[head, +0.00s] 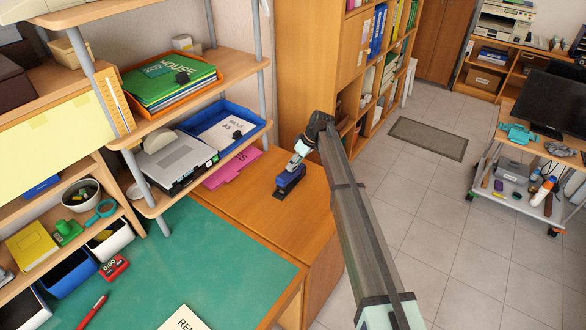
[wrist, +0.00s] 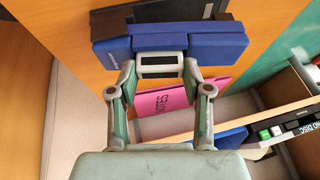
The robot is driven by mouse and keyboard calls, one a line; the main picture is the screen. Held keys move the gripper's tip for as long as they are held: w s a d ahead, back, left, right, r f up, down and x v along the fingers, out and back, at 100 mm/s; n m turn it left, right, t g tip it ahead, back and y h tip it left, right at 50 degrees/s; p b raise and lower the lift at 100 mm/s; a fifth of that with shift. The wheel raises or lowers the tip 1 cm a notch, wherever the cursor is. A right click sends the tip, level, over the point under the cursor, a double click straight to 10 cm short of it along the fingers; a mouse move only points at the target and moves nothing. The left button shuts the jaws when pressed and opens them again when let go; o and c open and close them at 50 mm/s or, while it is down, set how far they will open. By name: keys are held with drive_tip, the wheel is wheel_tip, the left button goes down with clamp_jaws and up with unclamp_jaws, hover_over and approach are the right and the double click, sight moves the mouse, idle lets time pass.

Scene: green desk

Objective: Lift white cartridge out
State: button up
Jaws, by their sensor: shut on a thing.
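A blue desk device (head: 289,180) with a dark base stands on the wooden top beside the green desk. In the wrist view the blue device (wrist: 215,42) lies across the top of the picture. A white cartridge (wrist: 162,60) with a dark window sits against its near side. My gripper (wrist: 160,72) is shut on the white cartridge, one finger at each end. In the head view my gripper (head: 298,154) reaches down to the device from above. I cannot tell how much of the cartridge is still inside the device.
The shelf to the left holds a blue tray (head: 252,114) with papers and a grey machine (head: 178,158). A pink folder (head: 233,168) lies below the tray. The wooden top (head: 240,208) around the device is mostly clear. The green desk (head: 180,255) is in front.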

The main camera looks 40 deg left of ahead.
drive_tip(key=shift+r, duration=0.1)
wheel_tip(320, 180, up, 23)
drive_tip(key=b, duration=0.4)
drive_tip(key=shift+w, duration=0.3)
idle(0.4)
